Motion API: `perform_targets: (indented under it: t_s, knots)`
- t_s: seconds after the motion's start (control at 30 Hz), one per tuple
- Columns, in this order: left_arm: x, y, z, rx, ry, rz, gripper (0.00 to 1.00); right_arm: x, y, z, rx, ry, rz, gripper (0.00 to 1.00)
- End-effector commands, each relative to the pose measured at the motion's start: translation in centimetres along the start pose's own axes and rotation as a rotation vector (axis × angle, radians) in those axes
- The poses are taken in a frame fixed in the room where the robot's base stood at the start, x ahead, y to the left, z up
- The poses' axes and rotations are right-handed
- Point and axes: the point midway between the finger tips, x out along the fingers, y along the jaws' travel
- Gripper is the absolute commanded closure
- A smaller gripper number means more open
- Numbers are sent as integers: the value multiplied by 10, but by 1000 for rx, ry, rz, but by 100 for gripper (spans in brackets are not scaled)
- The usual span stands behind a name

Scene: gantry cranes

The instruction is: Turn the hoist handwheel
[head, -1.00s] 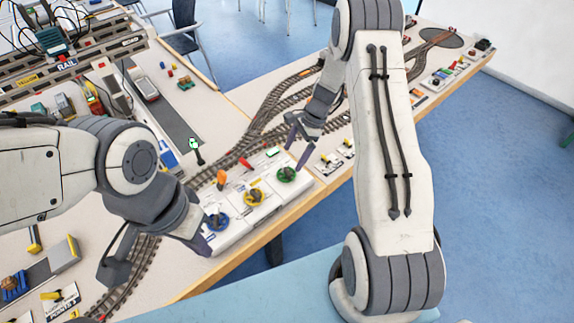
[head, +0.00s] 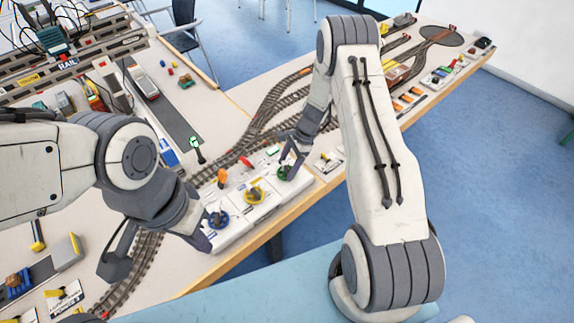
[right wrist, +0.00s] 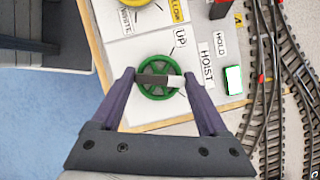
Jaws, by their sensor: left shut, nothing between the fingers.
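The green hoist handwheel (head: 285,174) is at the far right end of the white control panel. My right gripper (head: 291,160) is at the wheel. My left gripper (head: 205,242) is shut and empty beside the blue handwheel (head: 218,219), at the panel's near left end.
A yellow handwheel (head: 254,195) sits between the blue and green ones. An orange lever (head: 222,177) and a red lever (head: 245,162) stand behind them. Model tracks (head: 270,118) run behind the panel. The table's wooden edge (head: 225,264) is close in front.

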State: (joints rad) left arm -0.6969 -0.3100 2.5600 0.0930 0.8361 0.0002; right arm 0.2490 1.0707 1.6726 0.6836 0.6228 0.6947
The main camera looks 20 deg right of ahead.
Motion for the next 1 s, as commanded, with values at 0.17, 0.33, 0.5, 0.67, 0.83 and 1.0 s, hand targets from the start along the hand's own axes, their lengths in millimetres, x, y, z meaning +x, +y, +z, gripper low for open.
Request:
perform_targets:
  t_s: [0.17,0.33,0.5,0.67,0.83,1.0]
  knots:
    - [1,0,0,0,0,0,100,0,0,0,-13,-1,6,78]
    - [4,0,0,0,0,0,100,0,0,0,-68,0,28,78]
    - [9,-1,0,0,0,0,100,1,-1,-1,-172,0,71,78]
    - [16,-1,1,1,0,0,100,1,-2,-1,-303,0,125,78]
    - [24,-2,1,1,0,0,100,1,-3,0,-455,0,187,78]
    - [32,-2,2,1,0,0,100,1,-3,0,-604,0,250,78]
